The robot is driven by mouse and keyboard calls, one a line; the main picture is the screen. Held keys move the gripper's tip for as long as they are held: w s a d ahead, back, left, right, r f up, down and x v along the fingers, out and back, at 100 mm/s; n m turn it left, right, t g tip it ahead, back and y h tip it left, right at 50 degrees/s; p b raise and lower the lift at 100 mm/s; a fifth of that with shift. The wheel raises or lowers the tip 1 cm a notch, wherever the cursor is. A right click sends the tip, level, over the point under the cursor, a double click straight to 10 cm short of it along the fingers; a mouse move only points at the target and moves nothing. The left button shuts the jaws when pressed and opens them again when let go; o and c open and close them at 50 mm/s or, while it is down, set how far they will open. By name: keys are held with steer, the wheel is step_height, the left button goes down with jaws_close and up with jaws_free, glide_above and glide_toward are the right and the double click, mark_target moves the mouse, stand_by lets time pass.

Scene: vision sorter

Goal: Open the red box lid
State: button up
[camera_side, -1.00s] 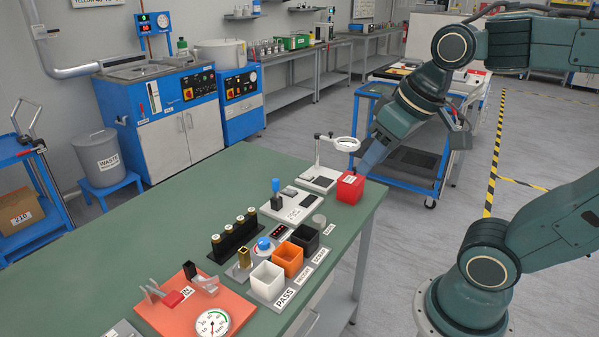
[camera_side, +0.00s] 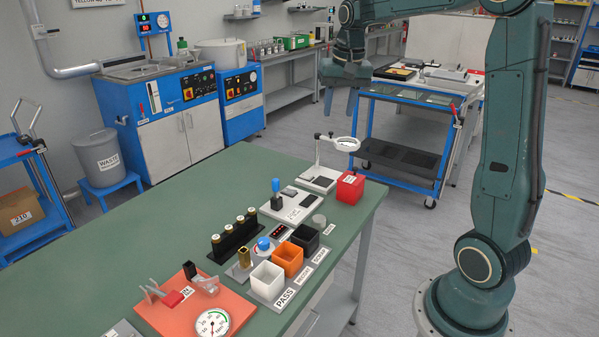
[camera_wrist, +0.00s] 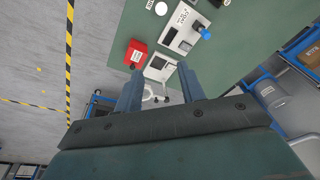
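The red box (camera_side: 350,188) stands at the far right corner of the green bench, with a white label on it. Its top looks closed in the side view. It also shows in the wrist view (camera_wrist: 136,53), just beyond the tip of the left finger. My gripper (camera_side: 338,115) is high above the bench, well clear of the box, with its fingers pointing down. In the wrist view my gripper (camera_wrist: 159,69) has its two blue fingers spread apart with nothing between them.
A white stand with a ring magnifier (camera_side: 342,144) is left of the box. A pale device with a blue-topped handle (camera_side: 277,196) and white, orange and black bins (camera_side: 287,258) stand nearer. A blue cart (camera_side: 405,150) is behind the bench. The bench's left part (camera_side: 130,240) is clear.

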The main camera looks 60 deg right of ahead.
steer(key=w+d+f+m+g, duration=0.1)
steer(key=d+f, duration=0.1)
steer(key=d, duration=0.3)
steer(key=w+d+f+m, duration=0.1)
steer(key=d+f+m, duration=0.15)
steer(key=d, duration=0.25)
steer(key=m+y, duration=0.1)
steer(key=m, duration=0.1)
glide_above(355, 167)
step_height(355, 167, down, 6)
steer(key=shift+s+r+g, duration=0.1)
steer(key=shift+g, duration=0.3)
step_height(355, 167, down, 14)
steer(key=shift+r, duration=0.1)
steer(key=shift+c, duration=0.2)
jaws_close()
